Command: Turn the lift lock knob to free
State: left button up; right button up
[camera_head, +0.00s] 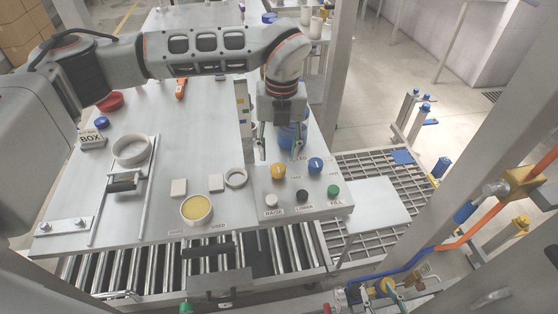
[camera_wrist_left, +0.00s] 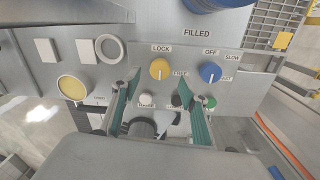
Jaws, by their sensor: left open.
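The yellow lift lock knob (camera_head: 278,171) sits on the grey sloping control panel (camera_head: 255,188). In the left wrist view the same knob (camera_wrist_left: 158,69) lies just below the LOCK label, with the FREE label to its lower right. Its pale pointer mark appears to point up toward LOCK. My left gripper (camera_head: 281,148) points down above the panel, close to the knob. In the left wrist view its two green fingers (camera_wrist_left: 158,84) are spread, one on each side of the knob's column, with nothing between them. I cannot tell whether they touch the panel.
A blue knob (camera_head: 315,165) is right of the yellow one. White (camera_head: 270,200), black (camera_head: 302,196) and green (camera_head: 333,190) buttons line the panel's front. A yellow-filled cup (camera_head: 196,209) and a ring (camera_head: 235,178) are left. A blue drum part (camera_head: 290,137) is behind the gripper.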

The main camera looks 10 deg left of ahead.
aim_at(278, 167)
pick_arm(q)
jog(key=shift+f, duration=2.55)
jog(key=c, duration=1.1)
